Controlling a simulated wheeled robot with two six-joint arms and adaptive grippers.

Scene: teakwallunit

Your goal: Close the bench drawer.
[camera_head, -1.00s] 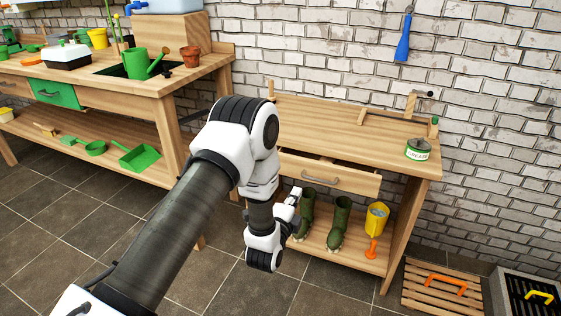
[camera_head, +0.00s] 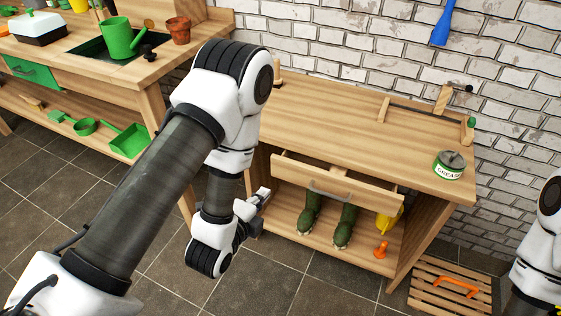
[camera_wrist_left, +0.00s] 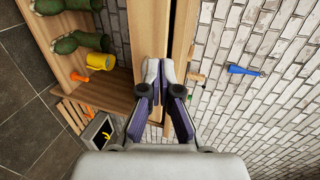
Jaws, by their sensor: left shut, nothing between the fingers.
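The bench drawer (camera_head: 345,190) is pulled part way out of the wooden bench (camera_head: 340,115), with a grey bar handle (camera_head: 330,192) on its front. My left gripper (camera_head: 264,194) is in front of the bench, near the drawer's left end and a little below it. In the left wrist view, my left gripper (camera_wrist_left: 160,72) is shut and empty, its tips overlapping the wooden drawer front (camera_wrist_left: 147,30). A dark gap shows beside that front. I cannot tell whether the tips touch it. My right gripper is out of view.
Green boots (camera_head: 343,225), a yellow object (camera_head: 389,224) and an orange tool (camera_head: 381,249) stand on the bench's lower shelf. A grease can (camera_head: 449,167) sits on top. Floor in front is clear.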

